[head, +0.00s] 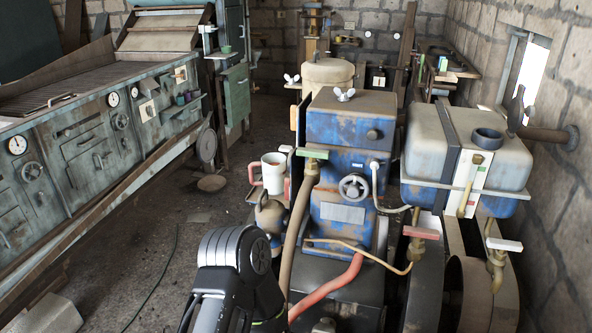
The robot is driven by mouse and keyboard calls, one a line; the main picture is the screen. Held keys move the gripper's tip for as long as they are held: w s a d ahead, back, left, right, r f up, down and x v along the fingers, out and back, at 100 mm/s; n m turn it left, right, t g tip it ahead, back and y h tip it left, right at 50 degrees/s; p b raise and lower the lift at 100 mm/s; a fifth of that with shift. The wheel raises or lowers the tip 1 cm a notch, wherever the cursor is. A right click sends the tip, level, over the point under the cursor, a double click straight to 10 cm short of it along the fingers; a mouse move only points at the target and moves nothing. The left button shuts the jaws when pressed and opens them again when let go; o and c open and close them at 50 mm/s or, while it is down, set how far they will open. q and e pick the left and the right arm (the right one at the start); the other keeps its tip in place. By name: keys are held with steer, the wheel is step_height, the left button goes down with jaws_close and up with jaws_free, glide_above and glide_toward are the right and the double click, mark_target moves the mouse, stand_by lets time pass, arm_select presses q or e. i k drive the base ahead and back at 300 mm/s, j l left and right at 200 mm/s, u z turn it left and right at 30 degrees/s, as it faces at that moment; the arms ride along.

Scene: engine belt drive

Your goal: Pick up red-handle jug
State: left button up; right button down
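The red-handle jug (273,174) is a white, open-topped vessel in the middle of the head view, just left of the blue engine. Its pinkish-red handle (254,174) sticks out to the left. The jug stands upright, apparently on a small ledge beside the engine. A black and grey link of one of my arms rises from the bottom edge, below and nearer than the jug, well apart from it. I cannot tell which arm it belongs to. No fingertips of either gripper show.
The blue engine (350,128), with hoses and valves, stands right of the jug. A rounded metal fitting (269,215) sits close in front of it. A tank (430,150) and wheels are further right. A long panelled console (95,140) lines the left. Floor (165,235) between is mostly open.

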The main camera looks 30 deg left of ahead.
mark_target(274, 165)
steer(key=k+j+z, duration=0.15)
steer(key=k+j, duration=0.35)
steer(key=k+j+z, duration=0.2)
steer(key=j, duration=0.25)
steer(key=k+j+z, duration=0.15)
steer(key=j, duration=0.3)
steer(key=k+j+z, duration=0.2)
steer(key=j, duration=0.2)
steer(key=k+j+z, duration=0.15)
steer(key=j, duration=0.25)
steer(key=k+j+z, duration=0.2)
steer(key=j, duration=0.15)
steer(key=j+z, duration=0.15)
steer(key=j, duration=0.3)
steer(key=j+z, duration=0.2)
steer(key=j, duration=0.3)
steer(key=j+z, duration=0.15)
steer(key=j, duration=0.3)
steer(key=k+j+z, duration=0.15)
steer(key=j, duration=0.3)
steer(key=j+z, duration=0.2)
steer(key=j, duration=0.25)
steer(key=k+j+z, duration=0.15)
steer(key=j, duration=0.3)
